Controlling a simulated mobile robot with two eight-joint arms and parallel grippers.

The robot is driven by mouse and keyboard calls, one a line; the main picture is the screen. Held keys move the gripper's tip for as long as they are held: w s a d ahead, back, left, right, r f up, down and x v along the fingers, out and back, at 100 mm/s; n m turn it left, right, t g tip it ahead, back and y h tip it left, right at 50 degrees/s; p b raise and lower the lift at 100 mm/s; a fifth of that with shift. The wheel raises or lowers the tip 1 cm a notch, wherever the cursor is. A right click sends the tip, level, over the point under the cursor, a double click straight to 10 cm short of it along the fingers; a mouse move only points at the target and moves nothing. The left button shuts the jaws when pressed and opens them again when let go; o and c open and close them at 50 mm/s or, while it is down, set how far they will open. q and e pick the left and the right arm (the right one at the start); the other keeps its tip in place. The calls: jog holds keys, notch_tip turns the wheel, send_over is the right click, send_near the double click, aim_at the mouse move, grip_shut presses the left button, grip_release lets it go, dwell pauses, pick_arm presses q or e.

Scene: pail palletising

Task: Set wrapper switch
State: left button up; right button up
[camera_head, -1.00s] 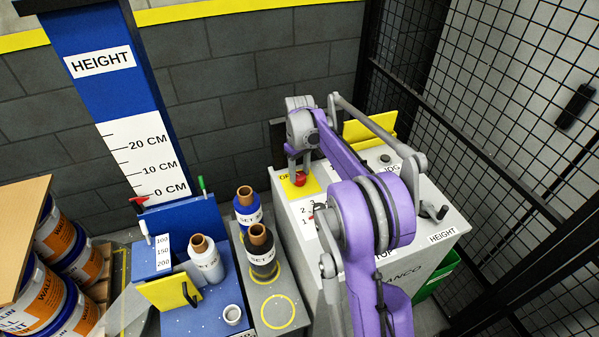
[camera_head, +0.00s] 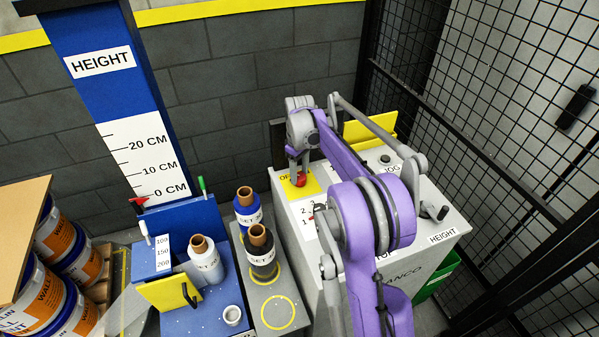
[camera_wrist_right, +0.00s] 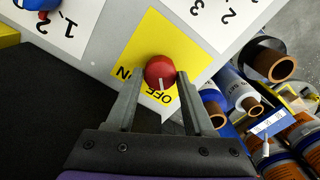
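The red wrapper switch knob (camera_head: 299,181) sits on a yellow plate (camera_head: 312,187) on top of the grey control box (camera_head: 450,222). In the right wrist view the knob (camera_wrist_right: 160,71) has a white mark pointing at the OFF label (camera_wrist_right: 158,97); the ON label is to its left. My right gripper (camera_wrist_right: 160,80) has one finger on each side of the knob, apparently touching it. In the head view this gripper (camera_head: 299,172) reaches down onto the knob, and my arm hides part of the box top. My left gripper is not in view.
Left of the box stand film rolls (camera_head: 262,250), a blue unit (camera_head: 205,318) with a yellow flap (camera_head: 168,291), and a blue height column (camera_head: 100,90). Pails (camera_head: 50,300) are at far left. A black mesh fence (camera_head: 480,110) stands close on the right.

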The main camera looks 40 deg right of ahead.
aim_at(299, 176)
jog(key=o, duration=0.4)
notch_tip(299, 176, up, 11)
jog(key=shift+f+p, duration=0.1)
jog(key=shift+p, duration=0.25)
dwell(0.5)
jog(key=s+a+f+m+t, duration=0.1)
jog(key=s+a, duration=0.5)
jog(key=a, duration=0.2)
jog(key=s+a+t, duration=0.2)
jog(key=s+a, duration=0.4)
jog(key=a, duration=0.2)
jog(key=s+a+f, duration=0.2)
jog(key=s+f, duration=0.1)
jog(key=s, duration=0.1)
jog(key=s+a+f+m+t, duration=0.1)
jog(key=s+a+f, duration=0.2)
jog(key=s, duration=0.2)
jog(key=s+a+f+t, duration=0.1)
jog(key=s+a+f, duration=0.2)
jog(key=s, duration=0.1)
jog(key=shift+s+a+f+m, duration=0.15)
jog(key=shift+f+m, duration=0.1)
jog(key=shift+m, duration=0.05)
